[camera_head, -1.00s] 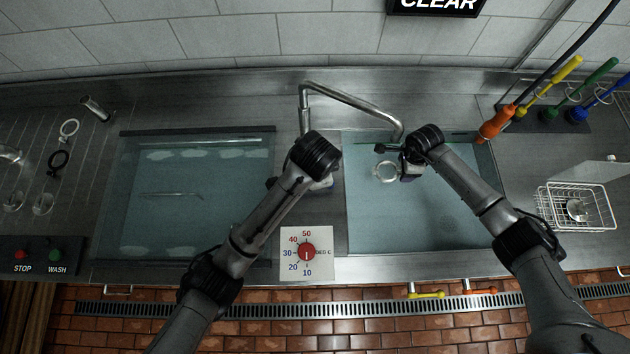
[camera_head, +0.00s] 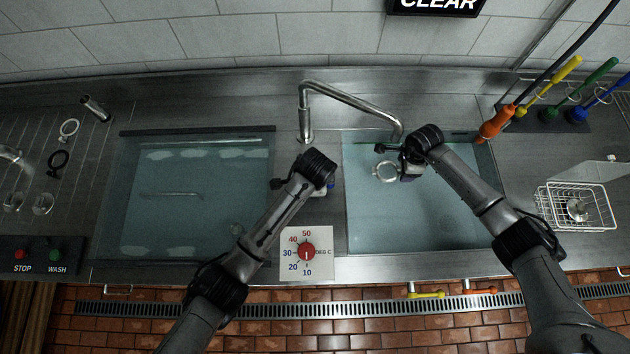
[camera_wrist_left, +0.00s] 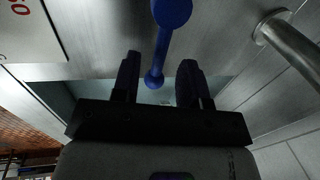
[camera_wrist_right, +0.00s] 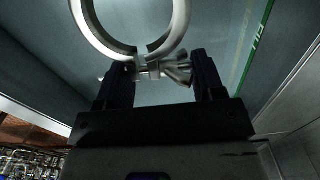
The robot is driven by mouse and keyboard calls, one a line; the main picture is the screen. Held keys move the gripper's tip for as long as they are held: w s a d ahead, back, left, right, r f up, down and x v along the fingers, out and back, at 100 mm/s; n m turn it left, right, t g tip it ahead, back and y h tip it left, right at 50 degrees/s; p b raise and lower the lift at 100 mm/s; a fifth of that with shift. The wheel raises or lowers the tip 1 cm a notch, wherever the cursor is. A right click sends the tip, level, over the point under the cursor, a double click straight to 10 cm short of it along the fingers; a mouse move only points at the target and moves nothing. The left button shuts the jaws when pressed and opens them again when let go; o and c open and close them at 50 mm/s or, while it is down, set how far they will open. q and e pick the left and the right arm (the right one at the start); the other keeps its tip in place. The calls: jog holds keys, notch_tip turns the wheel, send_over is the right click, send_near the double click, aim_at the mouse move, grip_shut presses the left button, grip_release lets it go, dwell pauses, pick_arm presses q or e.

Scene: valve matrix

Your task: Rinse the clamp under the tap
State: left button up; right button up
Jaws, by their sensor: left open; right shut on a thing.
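The clamp (camera_head: 386,171) is a pale metal ring, held over the right basin below the tap's spout end. My right gripper (camera_wrist_right: 158,75) is shut on the clamp at its wing-nut side; the ring (camera_wrist_right: 86,35) extends beyond the fingers. The tap (camera_head: 352,97) is a bent steel pipe, its spout reaching right over the basin; I see no water stream. A blue lever with a round end (camera_wrist_left: 172,12) shows in the left wrist view. My left gripper (camera_wrist_left: 158,78) is open, with the lever lying across the view between its fingers; contact cannot be told. In the head view my wrist mostly hides that spot.
A left basin (camera_head: 126,200) holds liquid and a long thin item. A temperature dial (camera_head: 306,251) sits on the front ledge between basins. Glassware and rings lie far left.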

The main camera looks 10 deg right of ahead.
pick_arm(q)
jog(key=shift+w+f, duration=0.2)
jog(key=shift+f, duration=0.7)
grip_shut()
